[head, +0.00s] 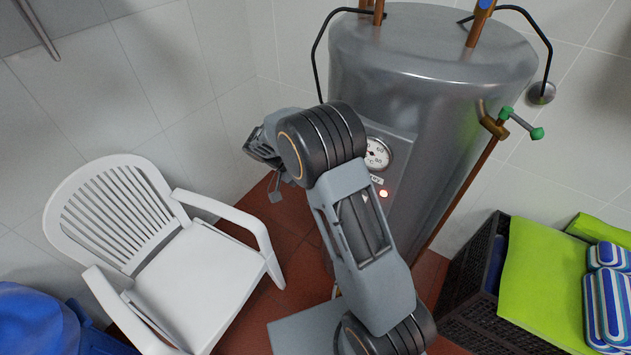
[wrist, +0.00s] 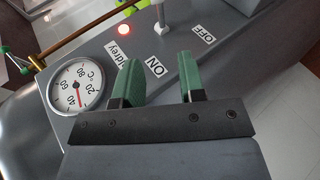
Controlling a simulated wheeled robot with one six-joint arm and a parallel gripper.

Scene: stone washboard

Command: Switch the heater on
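The heater is a large grey metal tank (head: 435,75) with a sloped control panel (wrist: 235,65). The panel carries a round temperature gauge (wrist: 77,87), a lit red lamp (wrist: 124,30), an ON label (wrist: 157,67) and an OFF label (wrist: 208,38). A small pale upright part (wrist: 160,18) shows near the lamp at the top edge; I cannot tell whether it is the switch. The gauge (head: 377,154) and lamp (head: 383,193) also show in the head view. My gripper (wrist: 158,60) is open and empty, its green fingers apart over the panel, with the ON label between them in view.
A white plastic chair (head: 190,270) stands left of the heater. A black crate (head: 468,290) with green cloth (head: 540,285) is at the right. A pipe with a green-handled valve (head: 520,122) runs down the tank's right side. Red floor shows between.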

